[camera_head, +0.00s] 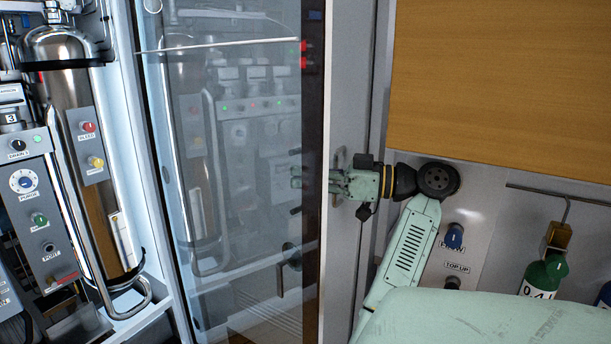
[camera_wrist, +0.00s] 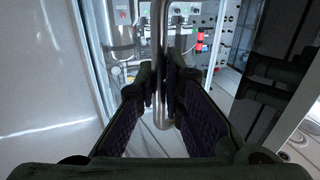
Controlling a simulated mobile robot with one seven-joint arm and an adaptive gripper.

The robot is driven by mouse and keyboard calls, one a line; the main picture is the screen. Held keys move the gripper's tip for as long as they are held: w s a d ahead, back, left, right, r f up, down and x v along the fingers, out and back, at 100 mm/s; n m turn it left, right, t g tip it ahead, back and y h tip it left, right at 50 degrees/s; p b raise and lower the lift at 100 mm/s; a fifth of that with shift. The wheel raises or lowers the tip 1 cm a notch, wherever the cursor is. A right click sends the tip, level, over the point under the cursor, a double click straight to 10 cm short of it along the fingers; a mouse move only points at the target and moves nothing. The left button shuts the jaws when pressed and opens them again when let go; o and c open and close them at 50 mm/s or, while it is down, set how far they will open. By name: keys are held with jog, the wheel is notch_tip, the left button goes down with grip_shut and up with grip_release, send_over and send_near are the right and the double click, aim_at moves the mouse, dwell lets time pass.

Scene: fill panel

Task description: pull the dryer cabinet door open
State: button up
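The dryer cabinet door (camera_head: 235,130) is a tall clear panel with a dark vertical strip on its right side. My gripper (camera_head: 335,184) reaches in from the right at the door's right edge. In the wrist view, the fingers of my gripper (camera_wrist: 161,84) stand on both sides of the bar and close in on it. The right finger hides part of the handle.
A metal cylinder (camera_head: 75,110) and a control panel (camera_head: 35,205) stand left of the door. A wooden panel (camera_head: 500,80) is at the upper right. Below it are a blue knob (camera_head: 454,236) and a green bottle (camera_head: 545,276) near my arm.

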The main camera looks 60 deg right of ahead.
jog(key=o, duration=0.5)
jog(key=shift+c, duration=0.2)
